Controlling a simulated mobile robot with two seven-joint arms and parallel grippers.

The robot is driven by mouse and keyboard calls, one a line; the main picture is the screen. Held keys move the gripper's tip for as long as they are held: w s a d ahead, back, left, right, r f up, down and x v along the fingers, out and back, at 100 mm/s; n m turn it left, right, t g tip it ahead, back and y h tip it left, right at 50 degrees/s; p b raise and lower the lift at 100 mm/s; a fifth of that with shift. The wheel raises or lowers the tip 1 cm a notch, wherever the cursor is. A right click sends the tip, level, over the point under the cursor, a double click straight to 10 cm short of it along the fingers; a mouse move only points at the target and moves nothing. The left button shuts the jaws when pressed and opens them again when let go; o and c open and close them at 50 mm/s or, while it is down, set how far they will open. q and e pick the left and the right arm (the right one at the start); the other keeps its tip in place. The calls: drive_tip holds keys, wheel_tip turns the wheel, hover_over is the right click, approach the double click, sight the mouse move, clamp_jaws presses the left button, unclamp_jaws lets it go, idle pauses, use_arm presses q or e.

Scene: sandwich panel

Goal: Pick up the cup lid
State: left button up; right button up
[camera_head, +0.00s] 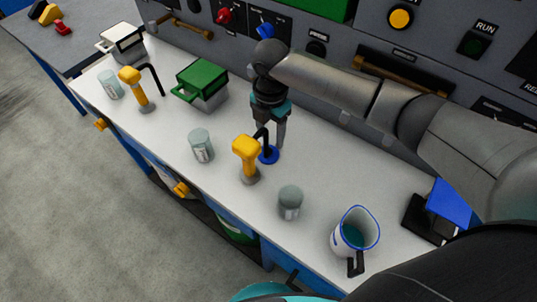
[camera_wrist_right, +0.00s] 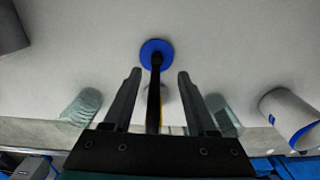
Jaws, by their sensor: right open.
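A blue disc (camera_head: 268,155), which looks like the cup lid, lies on the white counter; it also shows in the right wrist view (camera_wrist_right: 153,46). A yellow-topped device (camera_head: 245,148) with a black curved tube stands right beside it. The tube crosses the lid in the wrist view. My right gripper (camera_head: 269,132) points down from above, just behind the tube and close to the lid. Its two fingers are apart and empty, with the dark tube showing between them in the wrist view (camera_wrist_right: 160,74). My left gripper is not in view.
A white mug (camera_head: 344,241) with a blue rim and a black handle stands on the right. Glass jars stand left (camera_head: 202,146) and right (camera_head: 290,204) of the device. A green-lidded box (camera_head: 205,76) is further left. The control panel rises behind the counter (camera_head: 318,165).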

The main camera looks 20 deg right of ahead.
sight(268, 149)
drive_tip(key=shift+w+a+f+b, duration=0.15)
drive_tip(key=shift+f+b, duration=0.4)
drive_tip(key=shift+f, duration=1)
drive_tip(key=shift+w+f+b, duration=0.1)
drive_tip(key=shift+f+b, duration=0.4)
drive_tip(key=shift+f, duration=1.05)
drive_tip(key=shift+c, duration=0.2)
drive_tip(key=c, duration=0.3)
clamp_jaws()
